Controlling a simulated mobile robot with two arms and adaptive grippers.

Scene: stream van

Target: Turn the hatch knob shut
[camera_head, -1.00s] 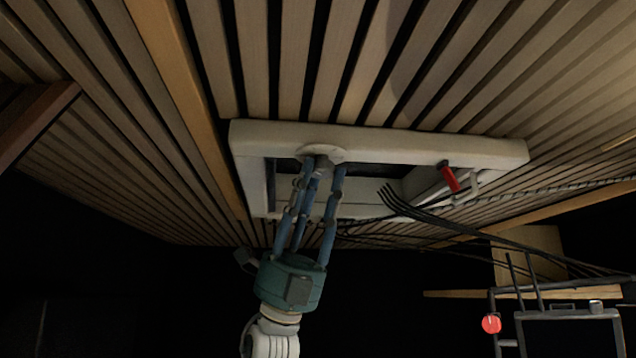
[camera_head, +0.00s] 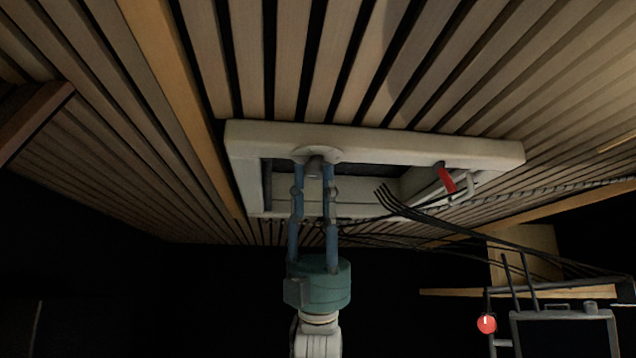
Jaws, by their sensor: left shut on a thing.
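The hatch is a pale rectangular frame (camera_head: 400,142) set in the slatted ceiling, with a dark opening inside it. The hatch knob (camera_head: 316,155) is a pale round disc with a small grey grip at the frame's near-left edge. My left gripper (camera_head: 314,172) reaches up from below, its blue fingers shut on the knob's grip. The fingertips partly hide the grip. My right gripper is not in view.
A red handle (camera_head: 445,180) sits on the right part of the hatch. Black cables (camera_head: 430,215) hang from there to the right. A dark rack (camera_head: 560,312) with a red round piece (camera_head: 487,323) stands at lower right. Wooden slats (camera_head: 330,60) cover the ceiling.

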